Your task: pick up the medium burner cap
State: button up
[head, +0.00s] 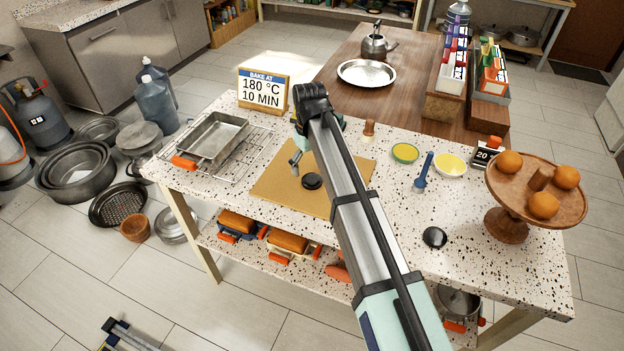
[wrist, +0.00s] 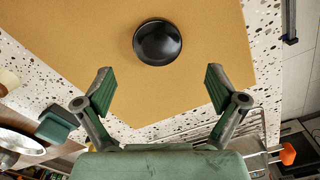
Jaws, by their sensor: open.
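A round black burner cap (head: 312,181) lies on the tan mat (head: 272,186). In the wrist view a black cap (wrist: 157,41) lies on the mat, just beyond and between my fingertips. Another black cap (head: 434,237) lies on the speckled tabletop, right of my arm. I cannot tell from these frames which cap is the medium one. My gripper (wrist: 158,76) is open and empty, above the mat with its fingers apart from the cap. In the head view my arm hides part of the mat and part of the gripper.
A metal baking pan (head: 213,138) on a wire rack stands left of the mat, by a bake sign (head: 263,91).

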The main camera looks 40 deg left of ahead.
aim_at(311, 178)
jog(key=shift+w+d+f+p, duration=0.15)
jog(key=shift+f+p, duration=0.9)
jog(key=shift+f, duration=1.5)
jog(key=c, duration=1.3)
